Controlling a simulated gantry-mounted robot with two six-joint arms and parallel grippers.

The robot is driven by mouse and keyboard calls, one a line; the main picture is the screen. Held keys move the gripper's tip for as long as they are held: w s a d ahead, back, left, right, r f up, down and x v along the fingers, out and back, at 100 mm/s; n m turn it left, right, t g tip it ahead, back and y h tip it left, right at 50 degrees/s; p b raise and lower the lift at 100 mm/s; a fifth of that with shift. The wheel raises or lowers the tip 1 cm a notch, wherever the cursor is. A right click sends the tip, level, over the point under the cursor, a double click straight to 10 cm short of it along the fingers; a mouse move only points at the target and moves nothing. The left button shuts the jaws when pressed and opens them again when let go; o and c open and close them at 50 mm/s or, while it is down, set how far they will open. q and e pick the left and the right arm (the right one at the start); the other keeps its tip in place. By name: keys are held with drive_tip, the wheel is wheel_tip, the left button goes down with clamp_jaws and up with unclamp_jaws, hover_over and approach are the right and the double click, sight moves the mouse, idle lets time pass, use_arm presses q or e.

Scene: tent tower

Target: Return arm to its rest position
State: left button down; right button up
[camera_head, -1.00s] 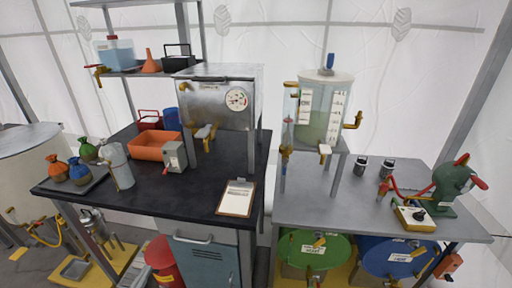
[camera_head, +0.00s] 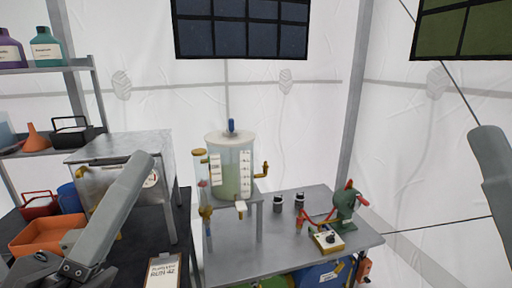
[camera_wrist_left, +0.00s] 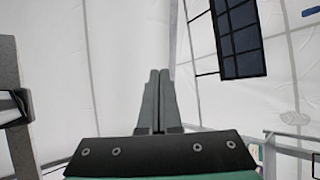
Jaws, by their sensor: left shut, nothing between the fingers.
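My left gripper (camera_head: 143,162) reaches up from the lower left in the head view, its long grey fingers in front of the metal box oven and the black table. In the left wrist view its two fingers (camera_wrist_left: 158,75) lie together, with nothing between them and only the white tent wall beyond. A grey part of my right arm's end (camera_head: 491,165) shows at the right edge of the head view. It is cut off, so its jaws cannot be judged.
The metal box (camera_head: 112,149) and orange bin (camera_head: 42,236) stand on the left table. A clear tank (camera_head: 231,168), two dark jars and a green pump (camera_head: 346,204) are on the grey table (camera_head: 225,262). Shelves stand at left; dark panels hang above.

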use_arm(q)
drive_tip(key=s+a+r+m+t+y, duration=0.4)
drive_tip(key=s+a+m+y, duration=0.15)
drive_tip(key=y, duration=0.55)
wheel_tip(320, 180, up, 38)
drive_tip(key=w+h+p, duration=0.1)
drive_tip(key=p, duration=3.6)
drive_tip(key=shift+a+r+p, duration=0.2)
drive_tip(key=shift+a+p, duration=0.1)
drive_tip(key=shift+p, duration=0.1)
use_arm(e)
wheel_tip(320, 180, up, 38)
drive_tip(key=shift+r, duration=0.2)
use_arm(q)
drive_tip(key=shift+m, duration=0.25)
